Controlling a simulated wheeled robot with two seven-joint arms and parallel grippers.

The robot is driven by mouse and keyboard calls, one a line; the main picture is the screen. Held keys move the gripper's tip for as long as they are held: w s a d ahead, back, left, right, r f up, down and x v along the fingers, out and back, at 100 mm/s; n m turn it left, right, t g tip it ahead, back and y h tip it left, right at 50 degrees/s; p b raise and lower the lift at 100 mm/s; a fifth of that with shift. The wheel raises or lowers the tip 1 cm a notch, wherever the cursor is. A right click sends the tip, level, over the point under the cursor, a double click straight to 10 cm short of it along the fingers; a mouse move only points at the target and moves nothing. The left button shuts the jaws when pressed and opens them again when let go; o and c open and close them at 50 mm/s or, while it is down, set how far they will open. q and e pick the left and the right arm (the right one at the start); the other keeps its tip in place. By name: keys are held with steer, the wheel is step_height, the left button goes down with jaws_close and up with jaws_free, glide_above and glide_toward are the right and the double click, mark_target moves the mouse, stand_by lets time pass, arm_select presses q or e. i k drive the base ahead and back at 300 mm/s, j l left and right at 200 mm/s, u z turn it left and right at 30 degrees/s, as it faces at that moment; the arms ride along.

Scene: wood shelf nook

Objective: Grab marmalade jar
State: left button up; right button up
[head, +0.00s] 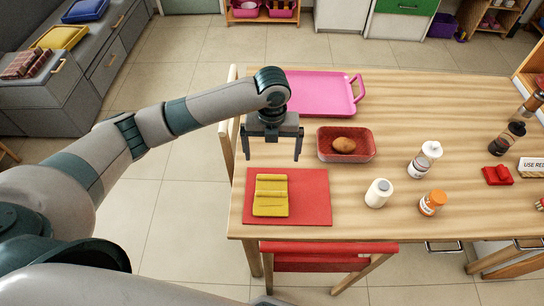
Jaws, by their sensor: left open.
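An orange jar (432,203) with a pale label, which looks like the marmalade jar, lies near the table's front edge, right of centre. I cannot tell for sure from its label. My left gripper (271,155) points down over the left end of the table. Its two fingers are spread apart with nothing between them. It is well to the left of the orange jar, behind the red mat and beside the red tray. My right gripper is not in view.
A white jar (379,193) and a white-capped bottle (425,159) are near the orange jar. A red tray (322,157) holds a brown bread roll (343,145). A folded yellow cloth (270,194) lies on a red mat (315,197). A pink tray (315,95), dark bottle (507,139) and red cloth (497,175) are farther off.

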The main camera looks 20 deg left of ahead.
mark_target(426, 206)
steer(key=l+z, duration=0.25)
steer(key=z, duration=0.15)
steer(key=i+l+z, duration=0.15)
steer(key=z, duration=0.25)
steer(key=i+l+z, duration=0.1)
steer(key=z, duration=0.3)
steer(key=i+l, duration=0.05)
steer(key=l, duration=0.05)
